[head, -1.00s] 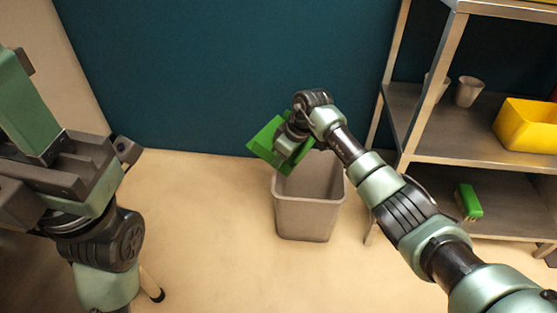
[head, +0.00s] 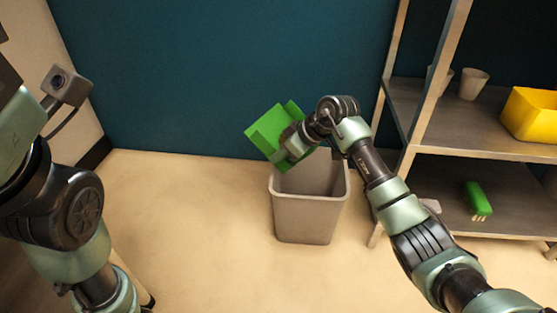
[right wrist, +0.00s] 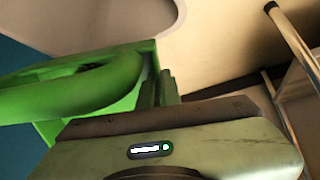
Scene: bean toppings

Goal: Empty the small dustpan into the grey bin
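The green dustpan (head: 267,131) is above the back left rim of the grey bin (head: 305,218), which stands upright on the floor. My right gripper (head: 290,146) is shut on the dustpan and holds it tilted. In the right wrist view, the dustpan's green handle (right wrist: 70,98) lies close beside the gripper fingers (right wrist: 160,90). I cannot see whether anything lies in the pan, and the bin's bottom is hidden. Only my left wrist and arm show at the left edge of the head view; the left fingers are outside the frame.
A metal shelf unit (head: 430,155) stands at the right. It carries pale cups (head: 474,85), a yellow bin (head: 532,115) and, lower down, a green brush (head: 478,200). A teal wall (head: 220,70) is behind the bin. The floor left of the bin is clear.

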